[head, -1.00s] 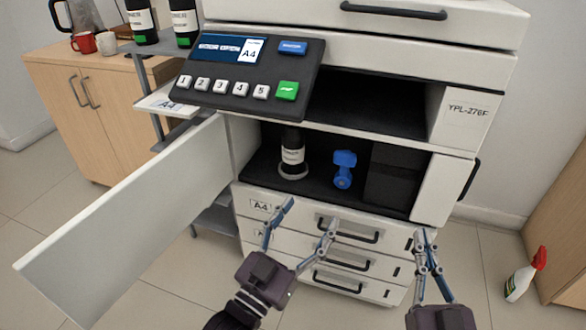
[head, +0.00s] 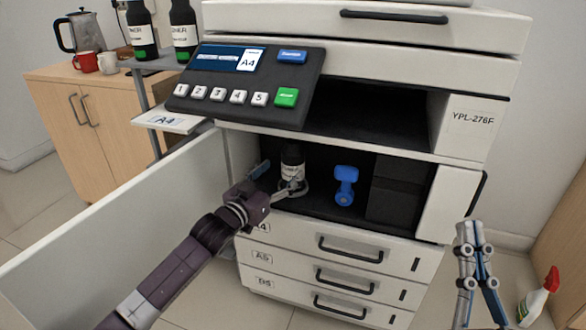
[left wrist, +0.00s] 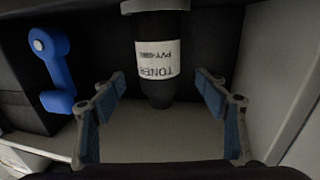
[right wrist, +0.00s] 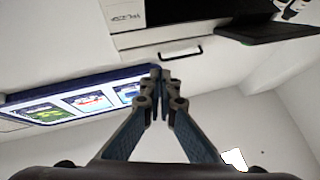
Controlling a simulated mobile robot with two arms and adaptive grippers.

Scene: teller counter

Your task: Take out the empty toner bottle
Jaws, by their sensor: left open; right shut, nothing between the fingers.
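The toner bottle (head: 292,163) is black with a white label and stands upright in the open compartment of the copier, on a light round holder. In the left wrist view the bottle (left wrist: 157,62) shows upside down, between the open fingers of my left gripper (left wrist: 160,125). My left gripper (head: 276,179) reaches into the compartment with its fingers open around the front of the bottle, not closed on it. The blue lever (head: 345,185) stands to the right of the bottle; it also shows in the left wrist view (left wrist: 55,70). My right gripper (head: 470,240) is shut and empty, right of the copier.
The open white door (head: 110,220) stands left of my left arm. A control panel (head: 245,75) juts out above the compartment. Two green-marked toner bottles (head: 183,30) stand on the side shelf. A spray bottle (head: 538,298) is on the floor at right.

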